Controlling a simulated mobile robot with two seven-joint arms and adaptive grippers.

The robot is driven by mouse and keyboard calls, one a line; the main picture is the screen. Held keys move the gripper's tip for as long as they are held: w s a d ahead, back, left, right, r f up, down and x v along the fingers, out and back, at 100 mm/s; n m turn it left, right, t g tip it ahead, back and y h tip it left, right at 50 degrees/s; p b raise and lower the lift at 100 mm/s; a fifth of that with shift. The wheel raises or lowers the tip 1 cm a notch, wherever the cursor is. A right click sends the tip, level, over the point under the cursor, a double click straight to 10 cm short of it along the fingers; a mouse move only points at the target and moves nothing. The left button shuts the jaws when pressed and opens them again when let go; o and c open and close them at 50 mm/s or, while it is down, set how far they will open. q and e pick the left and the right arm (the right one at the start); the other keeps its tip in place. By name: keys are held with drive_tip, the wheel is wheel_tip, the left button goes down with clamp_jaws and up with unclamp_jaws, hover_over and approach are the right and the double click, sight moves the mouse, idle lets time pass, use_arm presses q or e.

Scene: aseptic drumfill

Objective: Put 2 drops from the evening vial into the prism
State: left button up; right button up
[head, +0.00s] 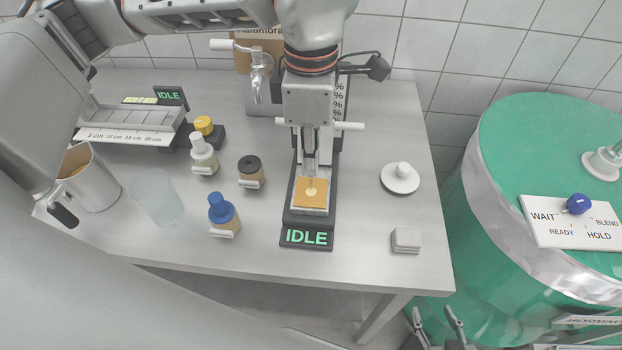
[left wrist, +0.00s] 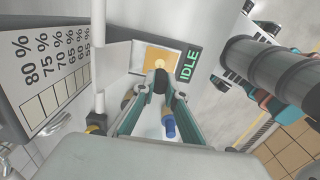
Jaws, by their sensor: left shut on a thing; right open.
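The prism (head: 301,203) is the amber square on the IDLE instrument (head: 306,238). It also shows in the left wrist view (left wrist: 143,54), with a pale round spot in its middle. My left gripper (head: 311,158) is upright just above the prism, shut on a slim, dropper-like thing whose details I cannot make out. Its lower end is over the pale spot; I cannot tell whether it touches. My right gripper (head: 433,325) is open and empty at the bottom edge.
A yellow-capped item (head: 204,125), a metal jug (head: 91,178) and a second IDLE device (head: 133,120) stand at the left. A white lidded disc (head: 399,179) and small grey block (head: 406,239) lie at the right. A green drum (head: 535,135) stands beyond the table.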

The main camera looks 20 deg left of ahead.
idle(0.3)
use_arm(q)
drive_tip(key=shift+r+p, duration=1.15)
drive_tip(key=shift+r, duration=0.9)
drive_tip(key=shift+s+f, duration=0.1)
